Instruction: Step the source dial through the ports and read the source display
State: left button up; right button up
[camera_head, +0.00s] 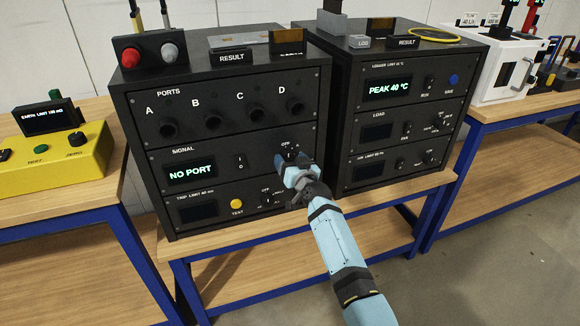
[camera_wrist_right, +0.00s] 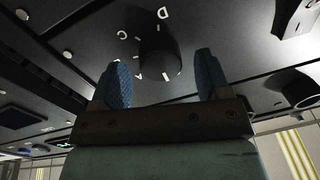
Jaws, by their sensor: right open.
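The source dial (camera_head: 289,152) is a black knob on the SIGNAL panel of the left rack, with an OFF mark above it. In the right wrist view the knob (camera_wrist_right: 160,52) shows between two blue fingertips, ringed by white letters. My right gripper (camera_head: 294,168) is open in front of the dial; its fingers stand apart on either side of the knob, and I see no contact. It hides the dial's lower part in the head view. The source display (camera_head: 190,171) reads "NO PORT". My left gripper is not in view.
Ports A to D (camera_head: 232,114) sit above the SIGNAL panel. A small rocker switch (camera_head: 240,161) and a yellow TEST button (camera_head: 236,203) are to the left. The right rack's display (camera_head: 388,88) reads "PEAK 40 °C". A yellow box (camera_head: 50,162) stands at the left.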

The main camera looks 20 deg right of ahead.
jog(key=shift+w, duration=0.35)
jog(key=c, duration=0.9)
jog(key=m, duration=0.5)
jog(key=shift+m, duration=0.3)
jog(key=shift+f+m+t, duration=0.1)
jog(key=shift+m+t, duration=0.2)
jog(key=shift+m, duration=1.9)
